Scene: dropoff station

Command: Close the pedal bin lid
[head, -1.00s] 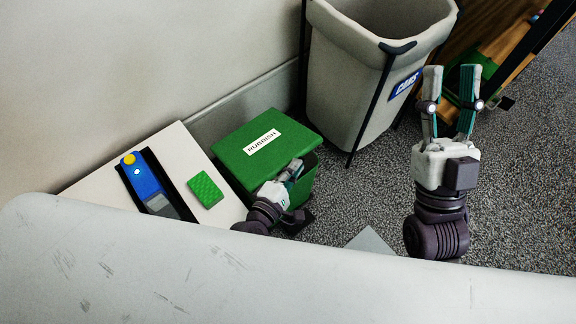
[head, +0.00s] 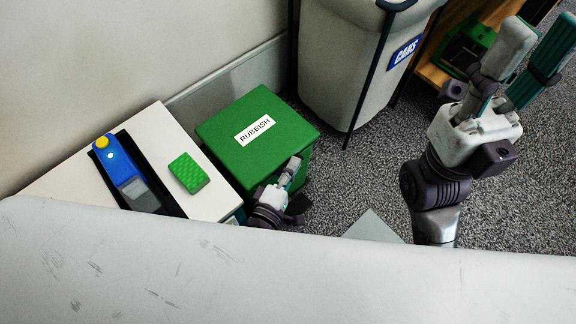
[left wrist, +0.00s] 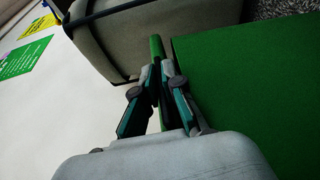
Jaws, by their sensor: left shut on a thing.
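The green pedal bin (head: 295,158) stands on the floor beside the white table. Its flat green lid (head: 235,115), labelled RUBBISH, lies over the top with no clear gap showing. My left gripper (head: 292,167) is at the bin's front right corner. In the left wrist view, my left gripper (left wrist: 160,70) has its fingers shut on a thin green strip that looks like the lid's edge. The broad green lid (left wrist: 255,85) fills the right of that view. My right gripper (head: 541,40) is open and empty, raised at the right, well away from the bin.
A tall grey CANS bin (head: 340,65) in a dark frame stands behind the green bin. The white table (head: 80,178) holds a green sponge-like block (head: 189,173) and a blue device (head: 122,170) on a dark tray.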

